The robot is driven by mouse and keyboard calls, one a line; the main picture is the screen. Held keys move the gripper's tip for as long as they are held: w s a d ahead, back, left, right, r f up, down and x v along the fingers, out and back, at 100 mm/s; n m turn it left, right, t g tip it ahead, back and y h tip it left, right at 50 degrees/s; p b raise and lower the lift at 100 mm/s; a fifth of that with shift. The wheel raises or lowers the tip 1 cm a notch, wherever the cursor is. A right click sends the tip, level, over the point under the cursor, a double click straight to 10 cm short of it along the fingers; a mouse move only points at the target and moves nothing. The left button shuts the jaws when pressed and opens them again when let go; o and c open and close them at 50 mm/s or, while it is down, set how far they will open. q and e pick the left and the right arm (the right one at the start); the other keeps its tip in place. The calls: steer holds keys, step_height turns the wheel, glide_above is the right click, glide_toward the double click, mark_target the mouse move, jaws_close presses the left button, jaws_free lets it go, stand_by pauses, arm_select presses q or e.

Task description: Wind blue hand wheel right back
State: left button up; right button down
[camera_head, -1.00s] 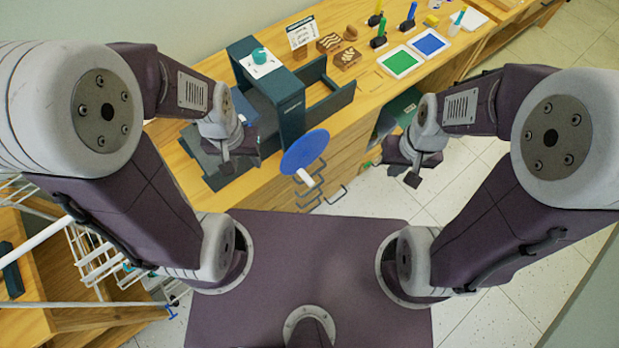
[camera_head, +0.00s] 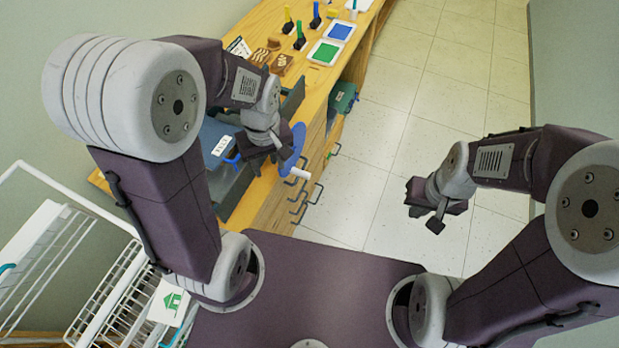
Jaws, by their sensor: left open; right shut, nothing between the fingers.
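The blue hand wheel (camera_head: 295,146) is on the side of the dark press at the bench edge, seen nearly edge-on. Its white handle (camera_head: 299,173) sticks out low, toward the floor side. My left gripper (camera_head: 264,158) is open just left of the wheel and hides part of it; I cannot tell whether they touch. My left arm also hides much of the press, whose blue-grey bed (camera_head: 222,172) shows below. My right gripper (camera_head: 424,212) is shut and empty, well right of the wheel, above the floor.
Green (camera_head: 324,52) and blue (camera_head: 341,31) ink trays lie on the wooden bench, with several colored-handled tools beside them. Drawer handles (camera_head: 300,205) project from the bench front. A white wire rack (camera_head: 100,285) stands at lower left. The tiled floor (camera_head: 400,150) is clear.

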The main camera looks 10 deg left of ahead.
arm_select(q)
steer(key=w+f+n+y+b, duration=0.1)
steer(key=w+f+n+b, duration=0.2)
steer(key=w+n+b, duration=0.15)
steer(key=n+y+b, duration=0.3)
steer(key=n+b, duration=0.1)
steer(key=b, duration=0.7)
glide_toward(303, 172)
steer(key=x, duration=0.9)
jaws_close()
steer(key=shift+r, duration=0.1)
